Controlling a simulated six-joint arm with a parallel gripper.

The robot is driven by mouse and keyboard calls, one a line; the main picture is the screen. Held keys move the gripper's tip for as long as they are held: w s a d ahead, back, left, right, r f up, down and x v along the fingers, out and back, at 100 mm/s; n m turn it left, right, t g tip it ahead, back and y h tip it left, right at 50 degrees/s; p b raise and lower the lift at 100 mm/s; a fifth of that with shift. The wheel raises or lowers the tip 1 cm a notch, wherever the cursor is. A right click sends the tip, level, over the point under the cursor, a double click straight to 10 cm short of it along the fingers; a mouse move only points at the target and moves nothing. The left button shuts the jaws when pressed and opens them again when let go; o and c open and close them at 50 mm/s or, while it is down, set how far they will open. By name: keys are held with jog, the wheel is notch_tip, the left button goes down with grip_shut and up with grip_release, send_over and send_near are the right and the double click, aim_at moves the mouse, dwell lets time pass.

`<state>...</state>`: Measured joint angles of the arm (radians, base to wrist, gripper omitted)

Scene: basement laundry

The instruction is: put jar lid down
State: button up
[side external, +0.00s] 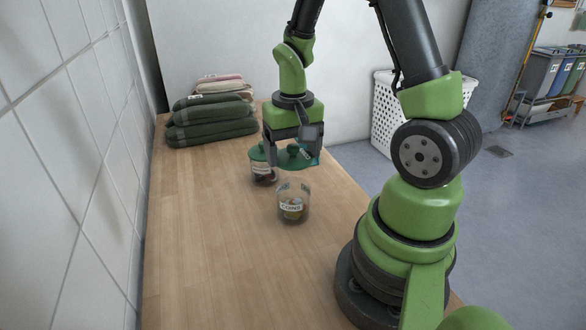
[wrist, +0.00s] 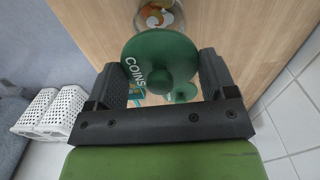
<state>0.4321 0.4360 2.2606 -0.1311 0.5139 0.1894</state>
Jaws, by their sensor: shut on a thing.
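My gripper (side external: 293,156) is shut on a round green jar lid (side external: 301,162), holding it above the wooden table. In the wrist view, my gripper (wrist: 161,82) has one finger on each side of the lid (wrist: 150,48), which reads "COINS" and has a raised knob. A clear jar (side external: 293,213) labelled for coins stands open on the table, nearer the side camera than the lid. Its rim and coins show in the wrist view (wrist: 158,14), partly hidden by the lid. A second jar (side external: 262,177) with a green lid stands behind, partly hidden by the gripper and held lid.
Folded dark green towels (side external: 212,122) are stacked at the table's far left, with lighter cloths behind. The wooden table (side external: 205,230) is clear at left and in front. A tiled wall (side external: 70,150) borders it. A white basket (side external: 384,125) stands beyond the table.

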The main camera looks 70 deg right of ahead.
jog(key=r, duration=0.3)
jog(key=shift+d, duration=0.4)
jog(key=s+d+f, duration=0.4)
jog(key=d+f, duration=0.2)
jog(key=d, duration=0.5)
send_over(332, 185)
notch_tip(332, 185, down, 5)
jog(key=shift+a+f, duration=0.15)
jog(key=shift+f, duration=2.45)
jog(key=shift+f, duration=0.15)
jog(key=o, duration=0.8)
jog(key=shift+o, duration=0.2)
